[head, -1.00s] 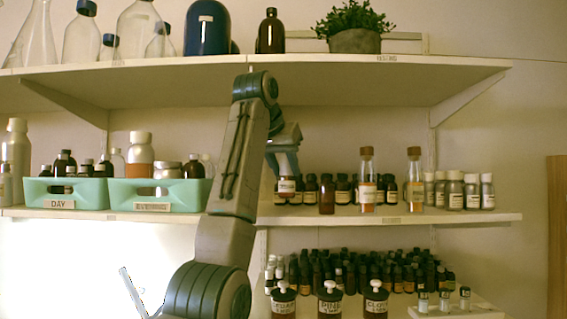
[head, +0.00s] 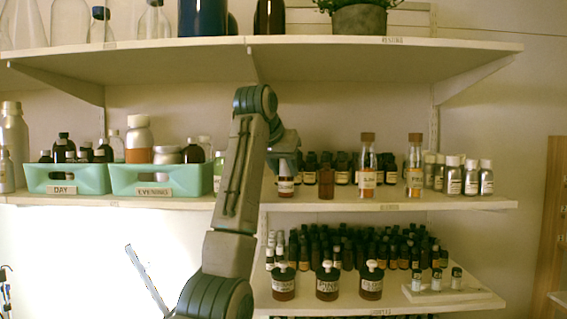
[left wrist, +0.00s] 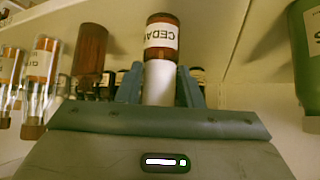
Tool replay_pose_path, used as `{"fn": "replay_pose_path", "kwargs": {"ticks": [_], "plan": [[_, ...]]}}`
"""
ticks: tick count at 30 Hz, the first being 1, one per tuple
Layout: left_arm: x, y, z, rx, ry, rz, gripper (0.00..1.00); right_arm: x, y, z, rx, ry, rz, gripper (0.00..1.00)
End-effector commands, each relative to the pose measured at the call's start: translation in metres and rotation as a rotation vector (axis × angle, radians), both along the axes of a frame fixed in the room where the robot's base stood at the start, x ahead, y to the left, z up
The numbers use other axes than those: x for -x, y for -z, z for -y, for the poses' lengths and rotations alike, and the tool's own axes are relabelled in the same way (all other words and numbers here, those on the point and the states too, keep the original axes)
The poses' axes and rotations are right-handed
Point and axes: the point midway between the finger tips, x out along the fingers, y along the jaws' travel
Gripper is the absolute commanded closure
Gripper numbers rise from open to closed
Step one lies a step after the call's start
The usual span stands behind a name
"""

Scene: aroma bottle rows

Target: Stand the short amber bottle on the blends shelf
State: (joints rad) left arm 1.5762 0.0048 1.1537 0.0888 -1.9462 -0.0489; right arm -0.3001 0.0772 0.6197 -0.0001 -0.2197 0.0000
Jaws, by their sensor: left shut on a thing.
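My left gripper (head: 284,160) reaches the middle shelf (head: 470,203) from the front. It is shut on the white cap of the short amber bottle (head: 286,187), with its fingers on either side. In the left wrist view, the gripper (left wrist: 160,90) and the short amber bottle (left wrist: 162,38) show upside down, and its white label reads "CEDA", the rest turned away. The bottle is upright at the left end of the front row. I cannot tell whether its base touches the shelf. The middle shelf's edge label (head: 390,206) is too small to read. My right gripper is not in view.
A plain amber bottle (head: 326,184) stands just right of the held one, then two corked bottles (head: 367,170) (head: 415,170). Small dark bottles stand behind. The green tray marked "EVENING" (head: 120,180) is at left. The upper shelf (head: 350,60) overhangs.

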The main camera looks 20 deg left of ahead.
Motion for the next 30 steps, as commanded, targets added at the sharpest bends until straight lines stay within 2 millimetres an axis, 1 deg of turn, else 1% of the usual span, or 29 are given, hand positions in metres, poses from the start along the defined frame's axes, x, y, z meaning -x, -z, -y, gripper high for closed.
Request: {"fn": "replay_pose_path", "kwargs": {"ticks": [1, 9, 13, 14, 16, 17, 24, 27, 28, 30], "plan": [[0.0, 0.0, 0.0, 0.0, 0.0, 0.001, 1.0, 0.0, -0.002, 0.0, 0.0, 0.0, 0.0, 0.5], [0.0, 0.002, 0.0, 0.0, 0.0, 0.001, 1.0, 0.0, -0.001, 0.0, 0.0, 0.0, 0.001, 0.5], [0.0, 0.007, 0.0, 0.0, 0.0, 0.001, 1.0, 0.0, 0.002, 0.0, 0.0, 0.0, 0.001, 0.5], [0.0, 0.005, 0.0, 0.0, 0.0, 0.001, 0.61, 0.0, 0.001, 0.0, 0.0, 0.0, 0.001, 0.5], [0.0, 0.005, 0.0, 0.0, 0.0, 0.0, 0.47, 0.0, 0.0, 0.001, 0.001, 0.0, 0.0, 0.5], [0.0, 0.005, 0.0, 0.0, 0.0, 0.0, 0.45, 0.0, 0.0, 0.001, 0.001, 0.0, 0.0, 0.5], [0.0, 0.005, 0.0, 0.0, 0.0, 0.001, 0.45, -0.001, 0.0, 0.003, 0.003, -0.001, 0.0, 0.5], [0.0, 0.0, 0.0, 0.0, 0.0, 0.001, 0.45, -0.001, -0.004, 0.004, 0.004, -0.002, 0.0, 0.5], [0.002, 0.001, 0.0, 0.0, 0.0, 0.002, 0.45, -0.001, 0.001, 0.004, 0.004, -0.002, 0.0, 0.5], [0.008, -0.003, -0.001, 0.001, 0.0, 0.005, 0.45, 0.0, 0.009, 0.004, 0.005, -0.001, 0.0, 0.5]]}}
